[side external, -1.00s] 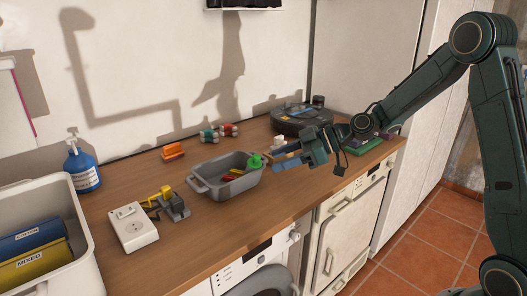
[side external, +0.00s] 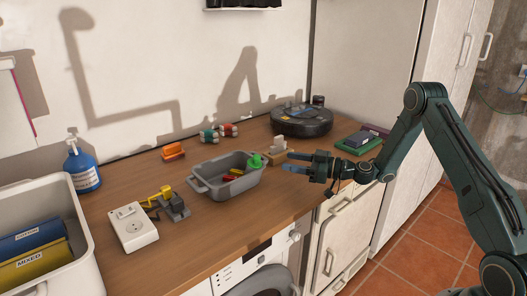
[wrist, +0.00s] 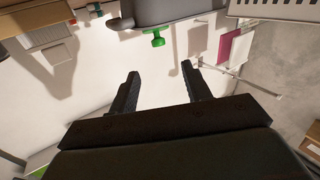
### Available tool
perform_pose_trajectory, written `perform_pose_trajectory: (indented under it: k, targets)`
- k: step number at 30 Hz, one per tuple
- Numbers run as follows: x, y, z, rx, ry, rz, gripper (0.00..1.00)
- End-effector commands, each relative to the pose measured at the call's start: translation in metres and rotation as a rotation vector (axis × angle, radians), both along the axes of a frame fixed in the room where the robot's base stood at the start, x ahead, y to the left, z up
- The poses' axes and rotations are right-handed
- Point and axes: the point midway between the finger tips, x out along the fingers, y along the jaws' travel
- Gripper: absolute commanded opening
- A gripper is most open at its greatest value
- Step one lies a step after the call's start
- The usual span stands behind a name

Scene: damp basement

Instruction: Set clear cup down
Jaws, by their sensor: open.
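I cannot make out a clear cup in either view. My gripper (side external: 287,162) is open and empty above the front edge of the wooden counter, right of the grey tub. In the wrist view, its two fingers (wrist: 160,70) are spread with nothing between them. The grey tub (side external: 212,188) stands on the counter and holds a green item (side external: 254,161) and small red and yellow pieces. The tub (wrist: 165,12) and the green item (wrist: 154,40) also show beyond the fingers in the wrist view.
A pale block on a wooden base (side external: 279,147) sits behind my gripper. A round black robot vacuum (side external: 301,121) stands at the back. A white socket box (side external: 133,228), blue bottle (side external: 82,168) and white bin (side external: 70,200) are at left. Bare counter (side external: 240,228) lies in front of the tub.

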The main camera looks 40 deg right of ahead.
Motion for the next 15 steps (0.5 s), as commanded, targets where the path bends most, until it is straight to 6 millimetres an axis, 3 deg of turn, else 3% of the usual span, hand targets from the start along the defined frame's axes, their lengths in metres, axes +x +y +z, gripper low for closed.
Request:
perform_pose_trajectory:
  k: [8,15]
  targets:
    - [0.01,0.007,0.0,-0.002,0.0,0.005,0.48]
    - [0.039,0.025,0.0,-0.002,0.0,0.006,0.48]
